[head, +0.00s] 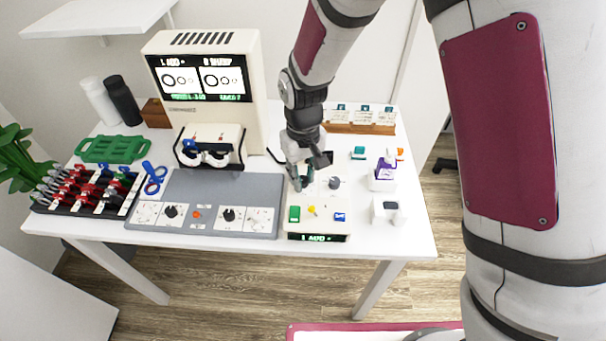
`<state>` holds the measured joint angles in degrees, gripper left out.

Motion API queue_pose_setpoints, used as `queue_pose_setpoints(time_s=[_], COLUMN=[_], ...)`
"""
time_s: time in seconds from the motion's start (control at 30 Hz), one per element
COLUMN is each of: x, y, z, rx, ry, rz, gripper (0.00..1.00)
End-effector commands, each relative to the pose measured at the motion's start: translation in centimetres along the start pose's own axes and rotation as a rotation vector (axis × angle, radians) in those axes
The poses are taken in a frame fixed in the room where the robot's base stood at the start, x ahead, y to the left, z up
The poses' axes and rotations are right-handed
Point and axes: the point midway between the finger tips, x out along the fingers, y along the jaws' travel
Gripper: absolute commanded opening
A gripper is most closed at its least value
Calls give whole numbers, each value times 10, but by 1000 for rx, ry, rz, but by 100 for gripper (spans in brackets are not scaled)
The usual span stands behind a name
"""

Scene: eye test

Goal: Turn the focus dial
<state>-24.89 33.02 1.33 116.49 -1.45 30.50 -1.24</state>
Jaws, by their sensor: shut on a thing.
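A white control box (289,228) stands at the front of the table, with a small green-lit display reading like "1 ADD". My gripper (302,184) points down over the box's upper left part. Its fingers are closed around a small dark part there, which looks like a dial and is mostly hidden by the fingers. A grey round knob (335,183) stands on the same box just right of my gripper, apart from it. Any label naming the focus dial is too small to read.
A green button (294,214), a yellow knob (312,211) and a blue switch (340,217) sit in front of my gripper. The grey panel (225,187) lies left. A purple bottle (386,166) stands right. The screen machine (205,115) is behind left.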

Motion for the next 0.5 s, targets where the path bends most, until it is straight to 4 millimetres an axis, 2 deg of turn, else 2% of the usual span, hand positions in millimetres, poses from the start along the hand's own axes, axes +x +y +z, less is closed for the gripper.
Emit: queue_pose_setpoints(time_s=[0.33, 0.5], x=[-1, 0], y=[-1, -1], z=[1, 0], rx=[299, 378], ry=[-1, -1], rz=[0, 0], gripper=[0, 0])
